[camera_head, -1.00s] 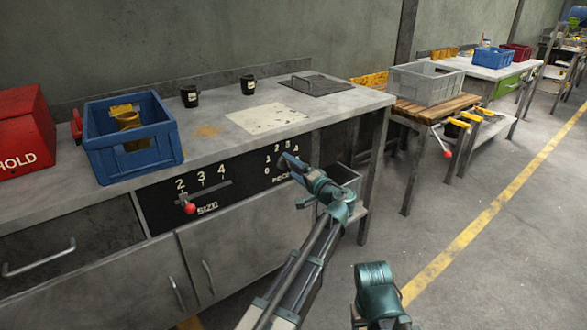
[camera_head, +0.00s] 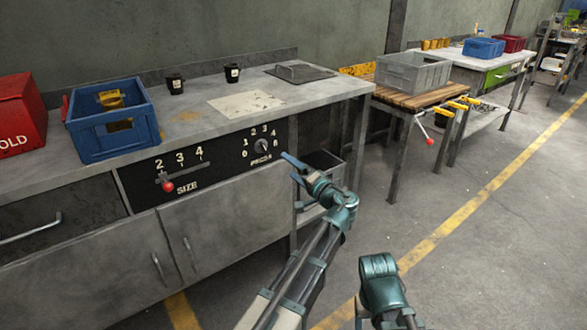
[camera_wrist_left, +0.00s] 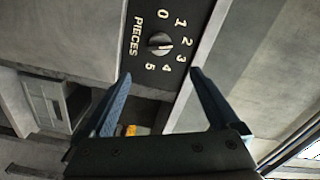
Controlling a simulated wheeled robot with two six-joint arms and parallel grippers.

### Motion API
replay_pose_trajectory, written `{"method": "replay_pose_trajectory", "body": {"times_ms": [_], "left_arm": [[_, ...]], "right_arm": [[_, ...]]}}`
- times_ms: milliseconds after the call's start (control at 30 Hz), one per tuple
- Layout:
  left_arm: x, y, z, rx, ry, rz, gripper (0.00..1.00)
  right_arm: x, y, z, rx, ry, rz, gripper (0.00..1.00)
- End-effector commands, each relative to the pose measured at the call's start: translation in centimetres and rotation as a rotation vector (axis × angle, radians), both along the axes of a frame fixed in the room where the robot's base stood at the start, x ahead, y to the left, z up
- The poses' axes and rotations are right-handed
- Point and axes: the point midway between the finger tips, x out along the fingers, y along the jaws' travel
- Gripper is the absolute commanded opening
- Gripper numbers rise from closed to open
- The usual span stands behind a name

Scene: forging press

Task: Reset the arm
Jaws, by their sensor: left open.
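My left gripper (camera_head: 289,158) is just right of the PIECES dial (camera_head: 262,146) on the workbench's black front panel, apart from it. In the left wrist view, the gripper (camera_wrist_left: 160,75) is open and empty, its two blue fingers spread wide. There the dial's round knob (camera_wrist_left: 160,43) shows ahead of the gap between the fingertips, with numbers around it. A teal part of my other arm shows at the lower right of the head view; its gripper is not visible.
The bench top carries a red box (camera_head: 20,112), a blue crate (camera_head: 113,137) and two black mugs (camera_head: 175,83). A red-knobbed SIZE slider (camera_head: 167,186) is left of the dial. A grey crate (camera_head: 413,75) sits on a wooden table. The floor at right is clear.

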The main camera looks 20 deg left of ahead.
Motion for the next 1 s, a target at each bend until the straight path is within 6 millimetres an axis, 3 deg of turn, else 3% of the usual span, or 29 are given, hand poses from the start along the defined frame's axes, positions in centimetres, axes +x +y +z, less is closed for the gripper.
{"method": "replay_pose_trajectory", "body": {"times_ms": [167,267,367,500,633,800,1000], "left_arm": [[-1.3,0.0,-1.3,-0.053,0.027,0.015,0.95],[-4.1,-0.3,-4.3,-0.175,0.095,0.046,0.95],[-8.3,-1.3,-8.7,-0.349,0.209,0.085,0.95],[-14.6,-4.5,-14.6,-0.596,0.412,0.113,0.95],[-20.0,-8.2,-18.3,-0.786,0.595,0.111,0.95],[-25.8,-12.5,-20.8,-0.967,0.794,0.085,0.95],[-31.7,-16.8,-21.5,-1.134,0.998,0.034,0.95]], "right_arm": [[0.0,0.0,0.0,0.0,0.0,0.0,0.66],[0.0,0.0,0.0,0.0,0.0,0.0,0.66],[0.0,0.0,0.0,0.0,0.0,0.0,0.66],[0.0,0.0,0.0,0.0,0.0,0.0,0.66],[0.0,0.0,0.0,0.0,0.0,0.0,0.66],[0.0,0.0,0.0,0.0,0.0,0.0,0.66],[0.0,0.0,0.4,0.0,0.0,0.0,0.66]]}}
